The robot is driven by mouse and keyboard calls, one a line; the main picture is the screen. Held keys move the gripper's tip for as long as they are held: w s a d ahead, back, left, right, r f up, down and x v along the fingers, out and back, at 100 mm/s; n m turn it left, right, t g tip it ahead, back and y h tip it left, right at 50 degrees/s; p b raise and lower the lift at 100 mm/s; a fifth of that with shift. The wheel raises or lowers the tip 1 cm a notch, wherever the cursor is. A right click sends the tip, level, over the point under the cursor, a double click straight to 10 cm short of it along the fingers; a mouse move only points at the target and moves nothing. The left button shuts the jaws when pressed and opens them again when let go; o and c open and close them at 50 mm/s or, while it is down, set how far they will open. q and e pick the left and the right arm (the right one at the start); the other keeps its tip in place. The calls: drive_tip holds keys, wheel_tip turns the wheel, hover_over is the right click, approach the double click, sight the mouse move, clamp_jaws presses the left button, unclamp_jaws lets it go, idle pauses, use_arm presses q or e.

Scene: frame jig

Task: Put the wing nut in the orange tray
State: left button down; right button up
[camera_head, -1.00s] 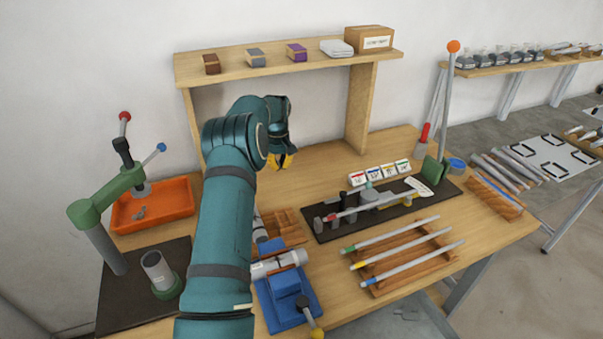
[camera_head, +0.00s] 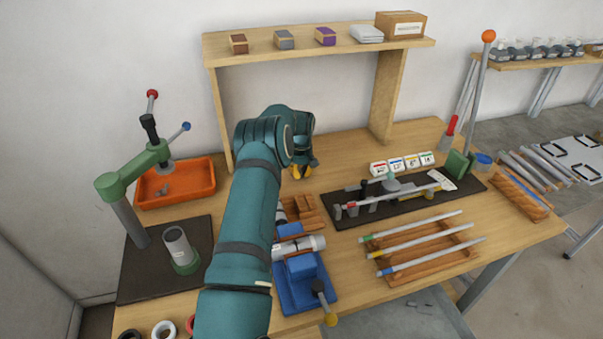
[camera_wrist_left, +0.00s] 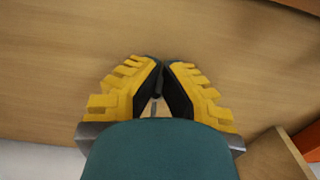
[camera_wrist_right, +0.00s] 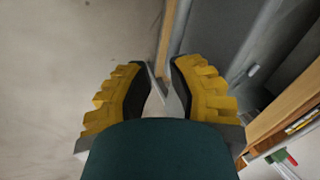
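The orange tray (camera_head: 205,190) stands at the back left of the table, with small grey parts (camera_head: 165,189) in it, too small to name. My left gripper (camera_head: 302,174) is above the back of the table, in front of the shelf and to the right of the tray. In the left wrist view its fingers (camera_wrist_left: 161,72) are drawn together, and a small grey piece (camera_wrist_left: 156,98), seemingly the wing nut, shows between them. The pads hide most of it. My right gripper (camera_wrist_right: 156,72) shows only in its wrist view, its fingertips apart with no held part clear.
A green press (camera_head: 135,178) stands in front of the tray. A wooden shelf (camera_head: 340,45) rises behind my left gripper. A blue vise (camera_head: 303,285), a wooden compartment block (camera_head: 308,212) and a dark tool mat (camera_head: 350,217) occupy the middle.

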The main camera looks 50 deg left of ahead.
use_arm(q)
drive_tip(key=shift+f, duration=0.15)
drive_tip(key=c, duration=1.1)
unclamp_jaws()
drive_tip(key=shift+c, duration=0.2)
